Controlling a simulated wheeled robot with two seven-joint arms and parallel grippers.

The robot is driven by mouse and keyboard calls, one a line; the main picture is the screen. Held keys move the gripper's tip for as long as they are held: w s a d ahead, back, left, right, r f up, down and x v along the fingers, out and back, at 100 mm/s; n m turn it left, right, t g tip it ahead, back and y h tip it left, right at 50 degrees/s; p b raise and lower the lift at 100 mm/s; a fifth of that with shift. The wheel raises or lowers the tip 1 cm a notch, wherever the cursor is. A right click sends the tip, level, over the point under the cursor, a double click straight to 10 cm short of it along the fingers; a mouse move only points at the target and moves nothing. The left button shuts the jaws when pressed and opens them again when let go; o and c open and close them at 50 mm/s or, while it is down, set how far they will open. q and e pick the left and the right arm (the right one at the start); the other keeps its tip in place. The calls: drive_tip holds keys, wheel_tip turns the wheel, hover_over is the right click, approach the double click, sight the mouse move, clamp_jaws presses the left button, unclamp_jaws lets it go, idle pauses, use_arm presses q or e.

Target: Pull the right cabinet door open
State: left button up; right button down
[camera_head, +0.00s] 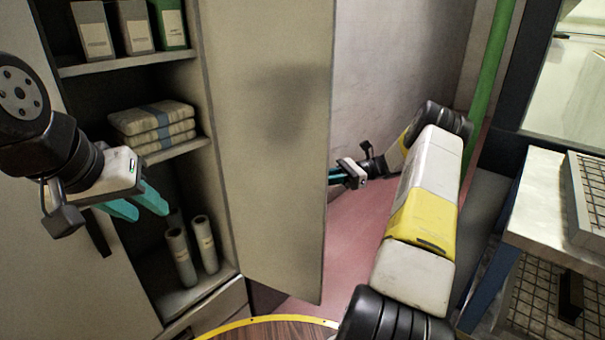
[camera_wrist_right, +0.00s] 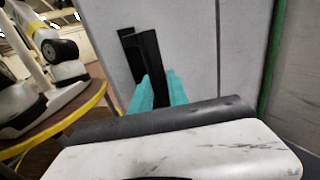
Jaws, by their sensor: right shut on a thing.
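The right cabinet door (camera_head: 268,120) is a beige panel standing swung out from the cabinet, its inner face toward the head camera. My right gripper (camera_head: 335,176) reaches around the door's free edge to its outer side; the edge partly hides the fingers. In the right wrist view, its teal fingers (camera_wrist_right: 158,88) are shut on the black bar handle (camera_wrist_right: 150,55) on the door's grey outer face (camera_wrist_right: 185,40). My left gripper (camera_head: 138,206) is open and empty in front of the cabinet, close to the black handle (camera_head: 97,232) of the left door (camera_head: 50,240).
Cabinet shelves hold boxes (camera_head: 135,25), folded bundles (camera_head: 153,125) and two upright rolls (camera_head: 180,257). A green pipe (camera_head: 490,85) and a workbench (camera_head: 545,205) stand at right. Pinkish floor (camera_head: 355,225) is clear beyond the door.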

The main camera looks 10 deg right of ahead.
drive_tip(key=shift+w, duration=0.15)
drive_tip(key=c, duration=1.3)
unclamp_jaws()
drive_tip(key=shift+a, duration=0.15)
drive_tip(key=d, duration=0.8)
drive_tip(key=shift+w, duration=0.4)
drive_tip(key=shift+a, duration=0.1)
